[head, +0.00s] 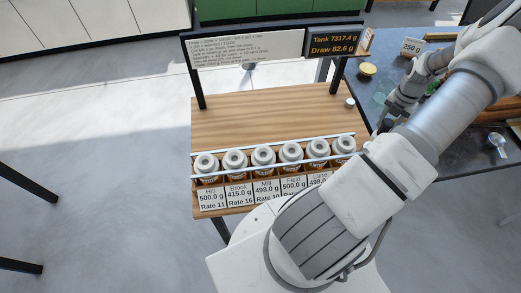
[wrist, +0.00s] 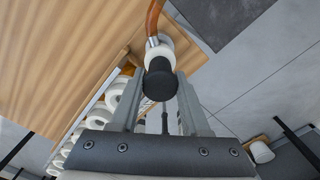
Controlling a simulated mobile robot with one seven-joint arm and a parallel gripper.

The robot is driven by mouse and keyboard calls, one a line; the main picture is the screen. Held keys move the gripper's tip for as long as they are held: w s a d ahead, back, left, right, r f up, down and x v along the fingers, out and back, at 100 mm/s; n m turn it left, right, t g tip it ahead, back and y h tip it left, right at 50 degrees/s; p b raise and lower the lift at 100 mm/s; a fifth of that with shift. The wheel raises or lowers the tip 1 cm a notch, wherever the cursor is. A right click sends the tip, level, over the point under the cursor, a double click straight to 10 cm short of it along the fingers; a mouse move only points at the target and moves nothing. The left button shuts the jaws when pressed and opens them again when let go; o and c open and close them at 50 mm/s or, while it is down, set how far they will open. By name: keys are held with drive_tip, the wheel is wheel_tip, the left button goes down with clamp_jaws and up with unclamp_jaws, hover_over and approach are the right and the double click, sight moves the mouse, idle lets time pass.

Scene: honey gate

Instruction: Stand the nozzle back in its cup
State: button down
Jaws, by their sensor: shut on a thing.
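The nozzle (wrist: 160,80) shows in the wrist view as a black cylinder with a white collar and a metal neck, joined to an amber hose (wrist: 153,18). My gripper (wrist: 158,98) is shut on its black part, one finger on each side. In the head view my gripper (head: 386,122) is beyond the right edge of the wooden table, partly hidden by my arm. I cannot make out the nozzle there. A small white round piece (head: 350,103) sits near the table's right edge; I cannot tell whether it is the nozzle's cup.
Several white-lidded jars (head: 235,160) stand in a railed rack along the wooden table's (head: 270,115) front, with labels below. A sign and a display (head: 333,45) reading Tank 7317.4 g, Draw 82.6 g stand behind. A dark counter (head: 460,150) lies right. The table's middle is clear.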

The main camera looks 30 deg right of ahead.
wheel_tip(320, 180, down, 3)
drive_tip(key=shift+f+b, duration=0.2)
drive_tip(key=shift+b, duration=0.35)
drive_tip(key=shift+f, duration=0.15)
drive_tip(key=shift+f+b, duration=0.35)
drive_tip(key=shift+f, duration=0.05)
drive_tip(key=shift+c, duration=1.5)
unclamp_jaws()
drive_tip(key=shift+r, duration=0.1)
drive_tip(key=shift+r+p, duration=2.05)
drive_tip(key=shift+r, duration=0.4)
drive_tip(key=o, duration=0.3)
